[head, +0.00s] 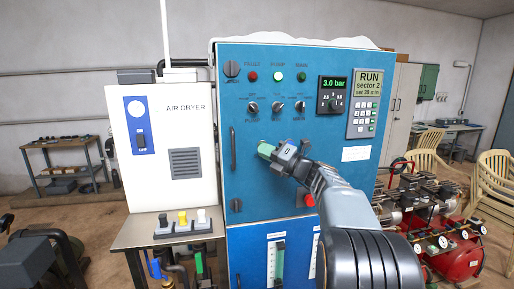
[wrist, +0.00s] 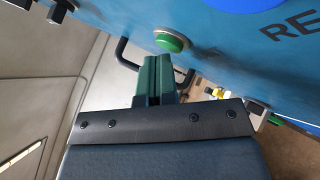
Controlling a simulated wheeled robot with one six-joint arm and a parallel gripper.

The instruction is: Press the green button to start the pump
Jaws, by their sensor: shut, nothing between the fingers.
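The green button (wrist: 172,42) shows in the wrist view as a round cap in a pale ring on the blue panel. In the head view I cannot make it out; my gripper and arm cover that part of the panel. My gripper (head: 265,150) is in front of the blue cabinet door (head: 240,110), its green fingers pointing up and left. In the wrist view my gripper (wrist: 153,62) is shut and empty. Its fingertips are just below and left of the button, and a small gap shows between them.
A red button (head: 309,199) sits lower on the panel, beside my arm. A door handle (head: 233,149) stands out at the left. Lamps, knobs, a gauge display (head: 333,95) and a keypad (head: 363,120) are above. A white air dryer box (head: 185,115) stands left.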

